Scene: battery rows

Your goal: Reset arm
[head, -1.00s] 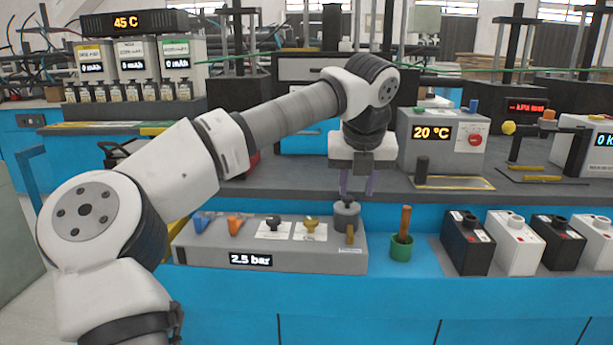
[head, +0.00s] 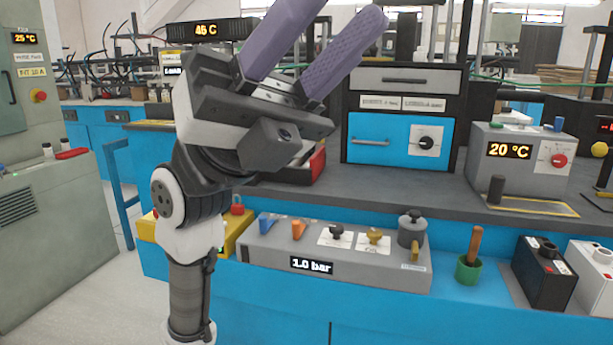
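My gripper (head: 318,52) is raised in front of the camera at the upper middle of the head view. Its two purple ribbed fingers point up and to the right. They are apart, with nothing between them, and their tips run close to or past the top edge. My arm stands folded upright at the left of the bench. It hides part of the bench and the equipment behind it.
A grey pressure panel (head: 270,255) reading 1.0 bar, with blue, orange, black and yellow handles, sits on the bench front. Right of it are a green cup (head: 467,271) with a brown-handled tool and a black battery (head: 541,280). A 20 °C box (head: 490,172) stands behind.

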